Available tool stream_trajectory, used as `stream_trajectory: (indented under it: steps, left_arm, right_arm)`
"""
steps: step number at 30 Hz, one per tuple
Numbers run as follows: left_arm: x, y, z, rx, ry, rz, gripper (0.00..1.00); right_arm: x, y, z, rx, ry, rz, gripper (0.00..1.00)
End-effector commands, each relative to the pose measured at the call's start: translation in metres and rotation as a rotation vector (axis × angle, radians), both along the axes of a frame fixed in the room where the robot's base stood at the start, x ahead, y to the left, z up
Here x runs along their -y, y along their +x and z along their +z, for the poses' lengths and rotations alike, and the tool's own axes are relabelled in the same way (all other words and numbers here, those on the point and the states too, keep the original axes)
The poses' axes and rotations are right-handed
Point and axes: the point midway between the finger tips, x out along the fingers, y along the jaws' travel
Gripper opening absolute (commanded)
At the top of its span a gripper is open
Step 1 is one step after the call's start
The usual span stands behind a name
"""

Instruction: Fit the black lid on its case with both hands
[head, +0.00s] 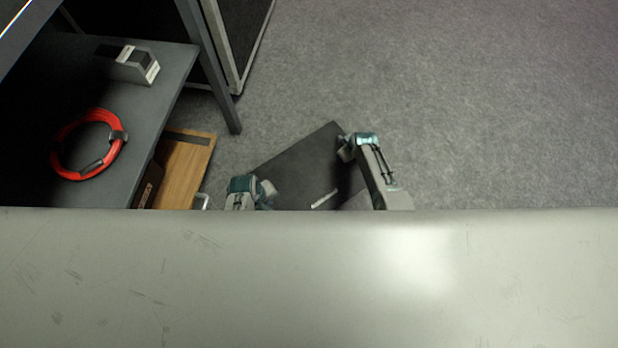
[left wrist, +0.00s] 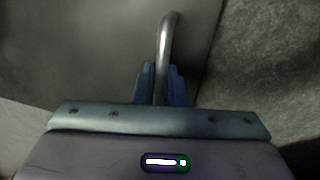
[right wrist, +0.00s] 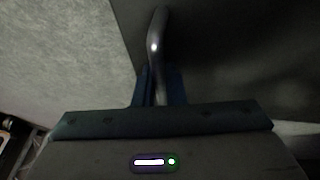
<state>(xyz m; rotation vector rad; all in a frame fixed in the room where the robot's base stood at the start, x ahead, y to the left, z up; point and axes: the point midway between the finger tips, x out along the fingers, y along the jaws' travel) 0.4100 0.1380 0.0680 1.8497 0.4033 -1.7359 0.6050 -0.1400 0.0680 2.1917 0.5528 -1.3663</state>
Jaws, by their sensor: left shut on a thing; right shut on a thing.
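The black lid (head: 308,168) is a flat dark panel with a small white mark, held at a slant between my two grippers above the grey floor. My left gripper (head: 266,190) is at its left edge. In the left wrist view, its fingers (left wrist: 160,88) are shut on a bent metal handle (left wrist: 166,38) of the lid. My right gripper (head: 346,148) is at its right edge. In the right wrist view, its fingers (right wrist: 158,88) are shut on the other handle (right wrist: 156,38). The near part of the lid is hidden. I cannot make out its case for certain.
A dark shelf (head: 140,85) at left bears a red cable coil (head: 66,150) and a small grey-white block (head: 138,65). A wooden-faced box (head: 185,165) stands below it. A dark case-like box (head: 238,40) stands behind. Carpet (head: 480,110) at right is clear.

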Motion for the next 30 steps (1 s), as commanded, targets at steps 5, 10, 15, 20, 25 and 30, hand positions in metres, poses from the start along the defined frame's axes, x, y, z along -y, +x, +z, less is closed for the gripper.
stream_trajectory:
  steps: [5,10,15,20,25,30]
  left_arm:
    - [-0.001,-0.001,0.0,-0.001,0.002,0.0,0.0]
    - [-0.001,0.0,0.001,0.0,0.001,0.0,0.0]
    - [-0.001,0.0,0.008,0.0,0.001,0.0,0.0]
    - [-0.001,0.0,0.019,0.0,0.001,0.0,0.0]
    - [-0.001,0.0,0.035,0.0,0.001,0.0,0.0]
    - [-0.001,0.0,0.047,0.0,0.001,0.0,0.0]
  right_arm:
    - [0.0,0.0,0.0,0.001,-0.001,0.0,0.0]
    - [0.0,0.001,0.002,0.003,0.0,0.0,0.0]
    - [0.0,0.001,0.009,0.003,0.0,0.0,0.0]
    - [0.001,0.002,0.021,0.003,-0.001,-0.001,0.0]
    - [0.001,0.002,0.036,0.003,-0.001,-0.001,0.0]
    - [0.001,0.002,0.049,0.003,-0.001,-0.001,0.0]
